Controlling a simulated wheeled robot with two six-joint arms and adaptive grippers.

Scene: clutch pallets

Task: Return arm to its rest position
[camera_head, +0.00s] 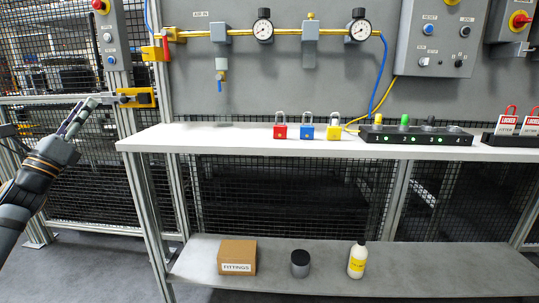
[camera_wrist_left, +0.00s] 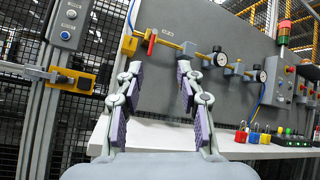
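My left arm comes in from the left edge in the head view, its left gripper (camera_head: 84,116) raised in front of the mesh fence, left of the bench. In the left wrist view the two fingers of the left gripper (camera_wrist_left: 158,105) stand wide apart with nothing between them. Behind them are the grey panel and the bench's white top. A yellow latch block (camera_head: 137,97) on the fence post lies close to the fingertips in the head view; I cannot tell whether they touch. In the left wrist view this latch (camera_wrist_left: 72,80) is left of the fingers. My right gripper is in neither view.
The white bench top (camera_head: 215,140) holds red (camera_head: 280,131), blue (camera_head: 307,132) and yellow (camera_head: 334,132) padlocks and a black strip (camera_head: 415,136). The lower shelf (camera_head: 400,275) carries a box (camera_head: 237,257), a dark jar (camera_head: 300,263) and a bottle (camera_head: 357,260).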

